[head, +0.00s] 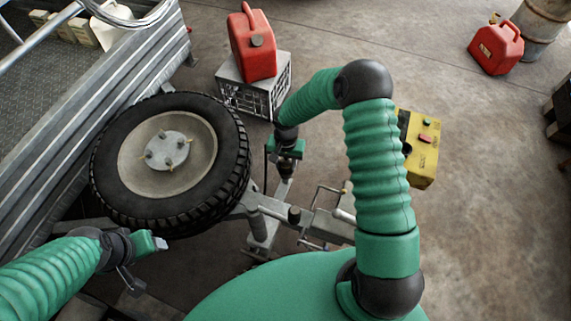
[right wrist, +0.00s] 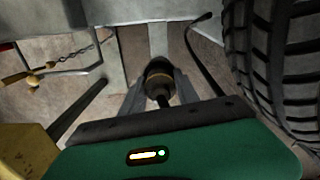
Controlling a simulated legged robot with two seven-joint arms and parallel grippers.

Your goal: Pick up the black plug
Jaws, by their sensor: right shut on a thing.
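The black plug (right wrist: 159,76), a short dark cylinder with a brownish ring, sits between the two grey fingers of my right gripper (right wrist: 157,92) in the right wrist view. My right gripper (head: 286,172) also shows in the head view, pointing down over the trailer's grey metal drawbar (head: 325,222), beside the tyre. It is shut on the plug. Its fingers partly hide the plug's sides, and I cannot tell whether the plug touches the metal below. My left gripper (head: 158,243) is at the lower left, near the tyre's lower edge; its finger gap is not clear.
The spare wheel (head: 215,190) is close left of my right gripper. A red fuel can (head: 252,45) stands on a grey crate (head: 277,88) behind it. A yellow box (head: 424,165) is to the right. A dark cable (right wrist: 203,62) runs beside the plug.

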